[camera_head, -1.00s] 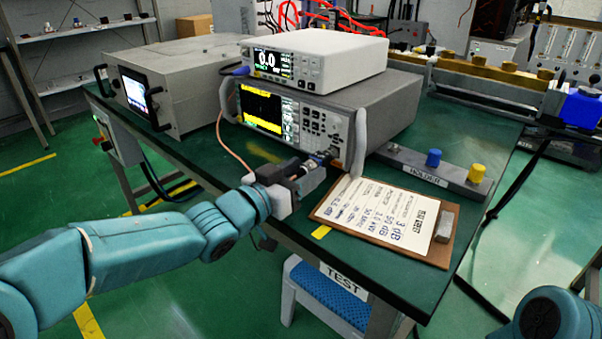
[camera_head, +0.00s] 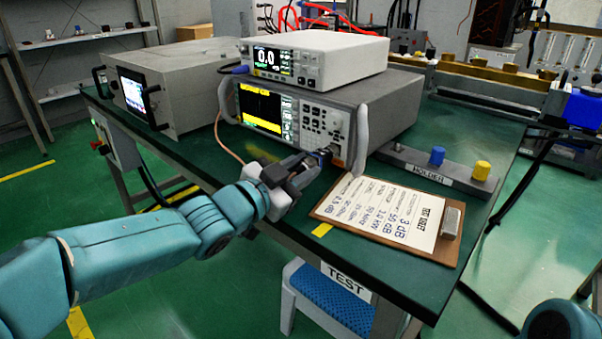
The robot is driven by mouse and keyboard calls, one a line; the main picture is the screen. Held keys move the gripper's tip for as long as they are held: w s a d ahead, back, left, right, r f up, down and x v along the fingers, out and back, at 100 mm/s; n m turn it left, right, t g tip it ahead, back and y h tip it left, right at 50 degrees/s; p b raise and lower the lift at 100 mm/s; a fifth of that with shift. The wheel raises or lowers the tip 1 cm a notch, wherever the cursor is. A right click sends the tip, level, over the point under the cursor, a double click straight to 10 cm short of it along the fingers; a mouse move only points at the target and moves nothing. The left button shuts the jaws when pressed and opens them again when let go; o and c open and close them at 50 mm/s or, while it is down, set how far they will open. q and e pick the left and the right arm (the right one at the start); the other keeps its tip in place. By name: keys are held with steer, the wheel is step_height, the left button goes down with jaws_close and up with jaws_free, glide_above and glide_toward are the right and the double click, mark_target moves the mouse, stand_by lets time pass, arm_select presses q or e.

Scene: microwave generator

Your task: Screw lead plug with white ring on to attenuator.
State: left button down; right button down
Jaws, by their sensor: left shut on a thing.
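My left gripper (camera_head: 308,167) is at the lower right of the generator's front. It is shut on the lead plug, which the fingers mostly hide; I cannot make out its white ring. An orange lead (camera_head: 231,150) comes down from the generator's left side and runs to the gripper. A small dark attenuator (camera_head: 325,155) sticks out from the front port of the generator (camera_head: 290,118), right at the fingertips. I cannot tell whether plug and attenuator touch. My right gripper is not in view; only part of my right arm shows at bottom right.
A clipboard with a test sheet (camera_head: 390,215) lies just right of the gripper. A grey holder (camera_head: 432,172) with a blue cap (camera_head: 437,156) and a yellow cap (camera_head: 481,170) stands behind it. A display unit (camera_head: 318,55) sits on the generator. A grey box (camera_head: 175,80) stands left.

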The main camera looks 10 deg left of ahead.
arm_select(q)
steer(key=c, duration=0.9)
jaws_free()
steer(key=shift+p+v, duration=1.8)
steer(key=shift+v, duration=6.35)
